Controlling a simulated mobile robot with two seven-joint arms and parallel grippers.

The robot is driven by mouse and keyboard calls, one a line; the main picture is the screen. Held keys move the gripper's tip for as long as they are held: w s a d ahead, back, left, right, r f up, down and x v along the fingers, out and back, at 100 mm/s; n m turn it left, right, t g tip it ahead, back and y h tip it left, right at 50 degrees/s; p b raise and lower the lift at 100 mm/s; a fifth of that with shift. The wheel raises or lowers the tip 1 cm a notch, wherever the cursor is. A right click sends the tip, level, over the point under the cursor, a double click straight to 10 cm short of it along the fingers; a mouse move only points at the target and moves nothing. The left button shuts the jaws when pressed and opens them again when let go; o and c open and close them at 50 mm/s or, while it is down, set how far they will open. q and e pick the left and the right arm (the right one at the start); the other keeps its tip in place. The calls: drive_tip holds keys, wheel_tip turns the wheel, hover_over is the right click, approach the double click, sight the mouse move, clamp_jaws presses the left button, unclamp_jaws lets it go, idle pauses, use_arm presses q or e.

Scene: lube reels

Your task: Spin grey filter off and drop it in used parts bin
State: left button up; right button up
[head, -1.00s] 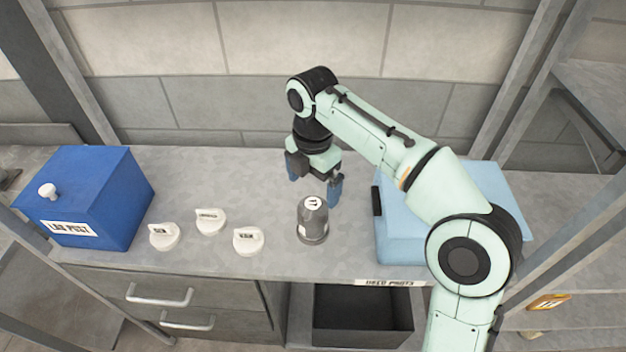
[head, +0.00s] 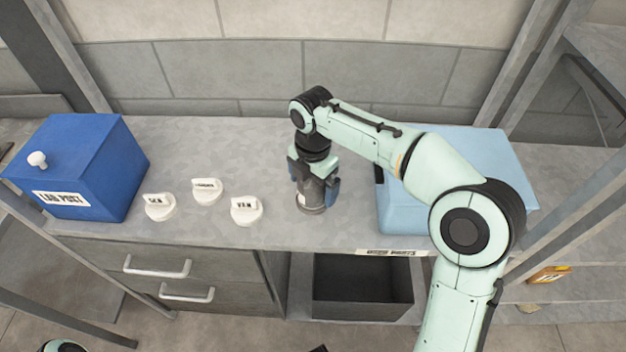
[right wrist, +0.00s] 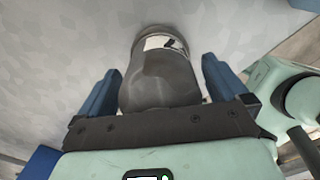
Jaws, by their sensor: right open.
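The grey filter (head: 310,195) stands upright on the bench top, with its upper part hidden behind my right gripper (head: 316,190). In the right wrist view the grey filter (right wrist: 160,80) sits between the two blue fingers of my right gripper (right wrist: 158,85). The fingers are open, with a gap visible on the right side and a narrower one on the left. The used parts bin (head: 362,290) is a dark open box below the bench edge, under a white label (head: 390,252) whose text is hard to read. My left gripper is not in view.
Three white labelled caps (head: 207,191) stand left of the filter. A blue box (head: 85,165) with a white knob is at the far left. A light blue case (head: 470,150) lies right of the filter, behind my right arm. Drawers (head: 165,280) are below the bench.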

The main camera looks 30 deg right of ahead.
drive_tip(key=c, duration=1.3)
drive_tip(key=shift+o, duration=0.2)
drive_tip(key=n+p, duration=0.2)
drive_tip(key=n, duration=0.1)
drive_tip(key=shift+r, duration=0.15)
drive_tip(key=shift+n+p, duration=0.35)
drive_tip(key=shift+n, duration=0.55)
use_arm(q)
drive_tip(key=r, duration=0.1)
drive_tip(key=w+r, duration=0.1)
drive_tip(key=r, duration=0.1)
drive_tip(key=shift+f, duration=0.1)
use_arm(e)
drive_tip(key=shift+n, duration=0.3)
drive_tip(key=n+p, duration=0.1)
drive_tip(key=n, duration=0.1)
drive_tip(key=shift+n+p, duration=0.8)
drive_tip(key=shift+n, duration=0.5)
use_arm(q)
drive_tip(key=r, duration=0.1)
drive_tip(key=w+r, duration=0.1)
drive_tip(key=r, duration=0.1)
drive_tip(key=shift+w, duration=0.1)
use_arm(e)
drive_tip(key=shift+f, duration=0.25)
